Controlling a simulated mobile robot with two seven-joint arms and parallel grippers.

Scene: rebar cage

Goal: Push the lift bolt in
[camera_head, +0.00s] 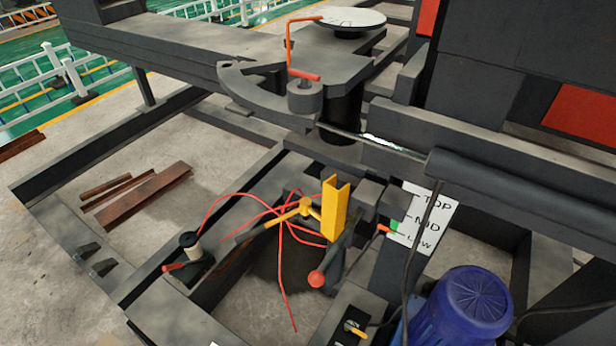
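No part is marked as the lift bolt, so I cannot tell for sure which one it is. A yellow upright channel (335,207) stands in the middle of the machine, with a yellow cross-shaped handle (303,209) beside it on the left. A bent orange-red rod (290,52) stands upright in a dark round boss (305,98) on the upper plate. A lever with a red ball knob (317,279) is below the yellow channel. A white plate (423,218) reads TOP, MID and LOW, with an orange-tipped pointer (383,229) at its left. Neither gripper shows.
Red cables (283,250) loop across the frame. A blue motor (463,308) sits at the lower right. A small post with a red lever (190,248) stands at lower left. Rusty steel bars (146,195) lie on the concrete floor. White railings (65,72) are at the back left.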

